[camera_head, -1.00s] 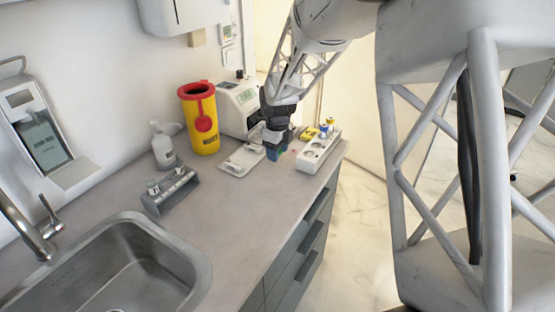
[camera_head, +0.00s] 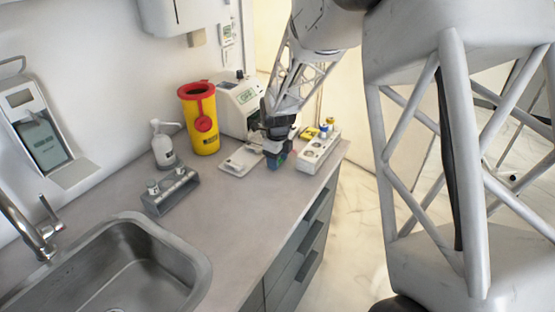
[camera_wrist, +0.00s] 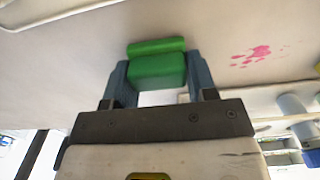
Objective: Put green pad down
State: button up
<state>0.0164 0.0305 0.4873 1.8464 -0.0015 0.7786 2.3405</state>
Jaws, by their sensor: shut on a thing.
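The green pad (camera_wrist: 157,65) sits between the two blue fingers of my gripper (camera_wrist: 158,80) in the wrist view, and the gripper is shut on it. In the head view my gripper (camera_head: 277,163) points down close over the counter (camera_head: 235,215), between a white tray and a white holder block. Only a small part of the green pad shows there, and I cannot tell whether it touches the counter. Pink stains (camera_wrist: 250,55) lie on the counter to the right of the pad in the wrist view.
The white tray (camera_head: 236,165) is left of my gripper, and the white holder block (camera_head: 316,154) with small coloured items is right. Behind stand a yellow sharps bin (camera_head: 203,125) and a white device (camera_head: 236,103). A grey rack (camera_head: 170,192) and sink (camera_head: 125,265) are nearer; counter between is clear.

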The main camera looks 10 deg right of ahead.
jog(key=shift+f, duration=0.1)
jog(key=o, duration=1)
jog(key=shift+r, duration=6.15)
